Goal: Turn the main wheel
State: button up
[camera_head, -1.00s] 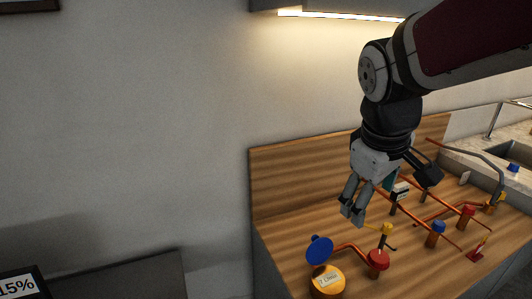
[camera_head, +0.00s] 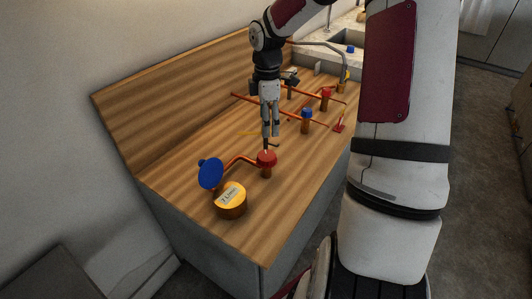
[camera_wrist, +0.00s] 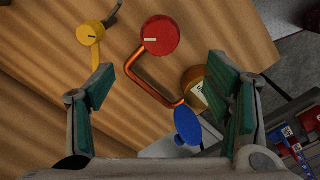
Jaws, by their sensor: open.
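A red round knob (camera_head: 266,156) with a pale mark stands on a copper pipe on the wooden counter; it also shows in the wrist view (camera_wrist: 161,37). A blue disc (camera_head: 210,173) is tilted near the pipe's other end, and shows in the wrist view (camera_wrist: 187,125). I cannot tell which part is the main wheel. My gripper (camera_head: 271,132) points down just above and behind the red knob. In the wrist view its fingers (camera_wrist: 160,72) are spread wide and empty, with the red knob ahead between them.
A yellow handle (camera_wrist: 91,34) is left of the red knob in the wrist view. A blue knob (camera_head: 307,114) and another red knob (camera_head: 327,93) stand on further pipes. The counter's front left is clear.

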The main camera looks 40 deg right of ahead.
aim_at(267, 155)
notch_tip(267, 155, down, 13)
jog(key=shift+f+b, duration=0.1)
jog(key=shift+b, duration=0.2)
jog(key=c, duration=1.1)
